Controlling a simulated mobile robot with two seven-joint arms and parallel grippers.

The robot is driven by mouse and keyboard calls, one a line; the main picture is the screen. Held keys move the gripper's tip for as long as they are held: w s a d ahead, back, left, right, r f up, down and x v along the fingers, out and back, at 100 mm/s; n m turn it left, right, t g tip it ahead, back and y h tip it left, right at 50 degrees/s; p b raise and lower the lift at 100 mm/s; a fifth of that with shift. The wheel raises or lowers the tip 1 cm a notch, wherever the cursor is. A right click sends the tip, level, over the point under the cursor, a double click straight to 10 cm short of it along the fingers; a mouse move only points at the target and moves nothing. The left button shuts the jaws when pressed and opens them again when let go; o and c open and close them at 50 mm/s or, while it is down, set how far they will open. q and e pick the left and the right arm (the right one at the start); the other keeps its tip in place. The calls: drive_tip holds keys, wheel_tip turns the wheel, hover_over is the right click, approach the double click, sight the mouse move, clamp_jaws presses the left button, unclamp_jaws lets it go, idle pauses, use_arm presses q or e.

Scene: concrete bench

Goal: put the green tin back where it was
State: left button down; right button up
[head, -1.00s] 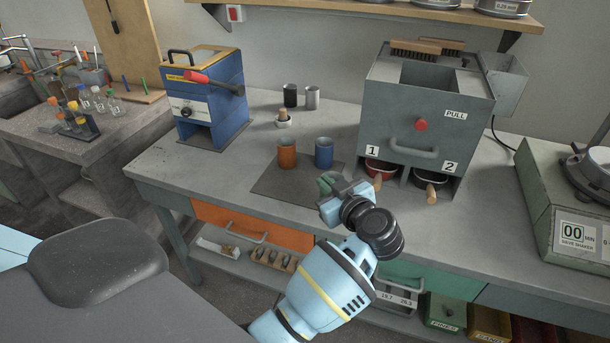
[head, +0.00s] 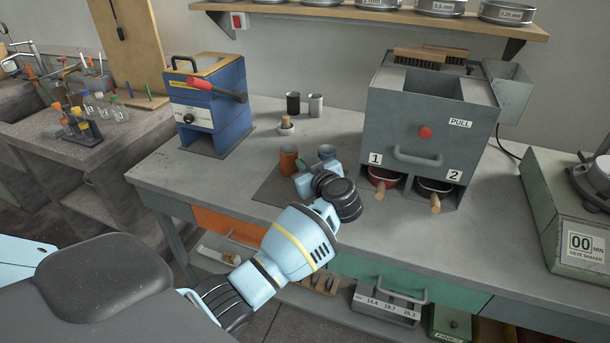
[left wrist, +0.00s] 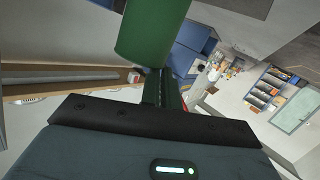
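The green tin (left wrist: 153,30) fills the top of the left wrist view, close up between the fingers of my left gripper (left wrist: 165,80). In the head view, my left gripper (head: 303,170) is over the dark mat, in front of the orange tin (head: 288,161) and the blue tin (head: 327,152). It partly hides both. Only a small dark green patch shows beside it there, so the held tin's height above the mat is hard to tell. My right gripper is in neither view.
The dark mat (head: 270,191) lies on the grey bench. Behind it stand a mortar with pestle (head: 286,126), a black cup (head: 293,103) and a metal cup (head: 315,105). A blue press (head: 212,115) is at left. A grey splitter box (head: 425,110) with two pans is at right.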

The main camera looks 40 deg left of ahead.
use_arm(q)
drive_tip(key=shift+d+f, duration=0.1)
drive_tip(key=shift+f, duration=1.4)
drive_tip(key=shift+f, duration=0.15)
drive_tip(key=c, duration=1.6)
unclamp_jaws()
drive_tip(key=v, duration=1.2)
drive_tip(key=shift+p, duration=0.3)
